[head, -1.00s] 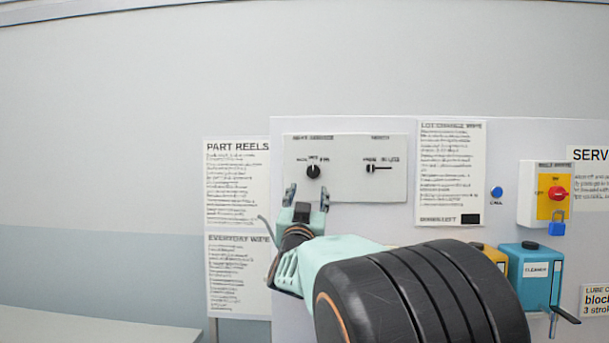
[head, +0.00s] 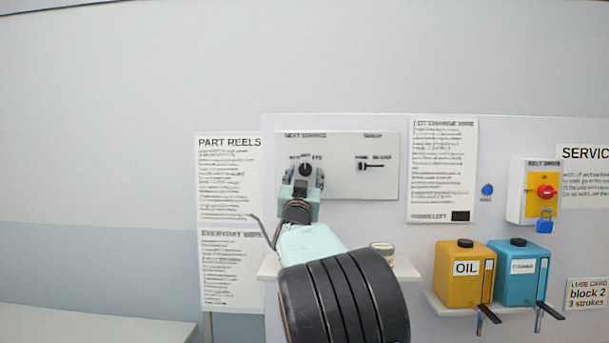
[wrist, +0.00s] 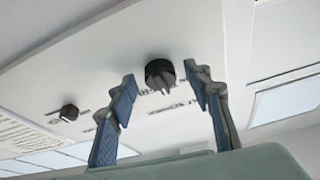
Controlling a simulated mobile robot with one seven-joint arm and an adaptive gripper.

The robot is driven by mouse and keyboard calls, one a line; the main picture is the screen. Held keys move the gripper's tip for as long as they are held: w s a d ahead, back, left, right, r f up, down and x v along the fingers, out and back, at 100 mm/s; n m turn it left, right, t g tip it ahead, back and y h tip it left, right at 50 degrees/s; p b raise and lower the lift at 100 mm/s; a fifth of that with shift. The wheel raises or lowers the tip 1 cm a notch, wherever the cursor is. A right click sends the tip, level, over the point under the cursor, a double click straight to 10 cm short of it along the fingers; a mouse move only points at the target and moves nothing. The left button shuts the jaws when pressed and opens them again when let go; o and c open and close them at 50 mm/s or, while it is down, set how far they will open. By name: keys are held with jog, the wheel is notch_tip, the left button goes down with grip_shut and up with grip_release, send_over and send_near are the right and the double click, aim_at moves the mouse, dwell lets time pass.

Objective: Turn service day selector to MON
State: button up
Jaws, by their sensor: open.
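The service day selector is a small black rotary knob (head: 306,169) on a light panel (head: 345,187), under the "NEXT SERVICE" heading. Small position labels sit around it, too blurred to read fully. In the wrist view the knob (wrist: 160,73) shows between and beyond the fingertips. My gripper (head: 303,178) is open, with its fingers on either side of the knob in the head view. In the wrist view my gripper (wrist: 160,80) has blue-padded fingers spread wide, and I see no contact with the knob.
A second black selector (head: 364,166) is on the same panel to the right. A blue call button (head: 487,189), a red switch (head: 546,191) with a blue padlock, and oil (head: 458,295) and cleaner (head: 518,288) containers are further right. Paper notices flank the panel.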

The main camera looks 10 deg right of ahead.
jog(key=c, duration=1.1)
jog(key=shift+c, duration=0.2)
jog(key=shift+f+n+b, duration=0.1)
jog(key=shift+n+b, duration=0.4)
jog(key=n+y+b, duration=0.1)
jog(key=n+b, duration=0.1)
jog(key=shift+d+f+n+y, duration=0.15)
jog(key=shift+d+n+y, duration=0.05)
jog(key=shift+n+y, duration=0.2)
jog(key=n+y+b, duration=0.1)
jog(key=n, duration=0.1)
jog(key=shift+d+n+t+y+b, duration=0.1)
jog(key=shift+n+t+y+b, duration=0.2)
jog(key=shift+b, duration=0.1)
jog(key=n, duration=0.1)
jog(key=n+y, duration=0.2)
jog(key=n, duration=0.1)
jog(key=shift+d+r+b, duration=0.15)
jog(key=shift+r+b, duration=0.15)
jog(key=shift+s+r+n+g+y+p, duration=0.1)
jog(key=shift+n+g+y+p, duration=0.4)
jog(key=shift+n, duration=0.7)
